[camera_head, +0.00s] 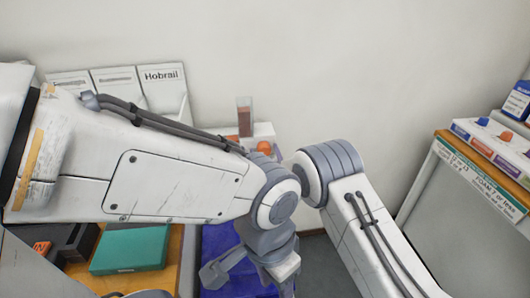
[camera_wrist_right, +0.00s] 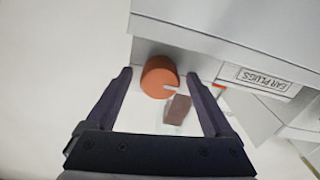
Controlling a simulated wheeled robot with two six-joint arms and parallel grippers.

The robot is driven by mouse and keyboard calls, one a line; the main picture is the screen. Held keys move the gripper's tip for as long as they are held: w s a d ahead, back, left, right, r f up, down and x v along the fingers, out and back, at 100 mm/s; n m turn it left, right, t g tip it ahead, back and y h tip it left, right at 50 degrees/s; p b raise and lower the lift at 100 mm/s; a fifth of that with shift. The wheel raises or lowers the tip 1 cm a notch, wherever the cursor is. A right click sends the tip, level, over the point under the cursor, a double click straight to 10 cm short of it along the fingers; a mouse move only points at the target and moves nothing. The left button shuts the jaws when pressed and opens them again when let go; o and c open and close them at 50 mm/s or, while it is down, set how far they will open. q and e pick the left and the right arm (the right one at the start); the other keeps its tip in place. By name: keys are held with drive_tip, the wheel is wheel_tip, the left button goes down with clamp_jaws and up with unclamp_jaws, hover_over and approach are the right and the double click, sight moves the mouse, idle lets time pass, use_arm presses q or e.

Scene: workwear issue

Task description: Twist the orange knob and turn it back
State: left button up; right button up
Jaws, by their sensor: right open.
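The orange knob (camera_wrist_right: 156,82) is round with a pale notch and sits on the face of a white dispenser (camera_wrist_right: 215,50) labelled EAR PLUGS. My right gripper (camera_wrist_right: 159,74) is open, with one dark finger on each side of the knob and a small gap visible on both sides. Contact with the knob cannot be made out. In the head view an orange knob (camera_head: 263,147) shows just above my arm joint, beside a clear tube (camera_head: 245,117) with brown contents. My arm hides much of the area below it.
A teal box (camera_head: 130,248) and dark trays (camera_head: 68,240) lie on a wooden surface at lower left. A blue bin (camera_head: 222,240) is below my arm. White Hobrail holders (camera_head: 162,92) stand at the back wall. A cabinet (camera_head: 455,205) with coloured dispensers (camera_head: 490,140) stands at right.

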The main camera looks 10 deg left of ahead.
drive_tip(key=shift+c, duration=0.4)
drive_tip(key=c, duration=1.3)
drive_tip(key=shift+f+m+b, duration=0.15)
drive_tip(key=shift+m+b, duration=0.45)
drive_tip(key=shift+b, duration=0.3)
drive_tip(key=m+b, duration=1.4)
drive_tip(key=b, duration=0.4)
drive_tip(key=shift+f+m, duration=0.1)
drive_tip(key=shift+m, duration=0.3)
drive_tip(key=shift+r+m+b, duration=0.2)
drive_tip(key=shift+m+b, duration=0.9)
drive_tip(key=shift+b, duration=0.4)
drive_tip(key=o, duration=1.4)
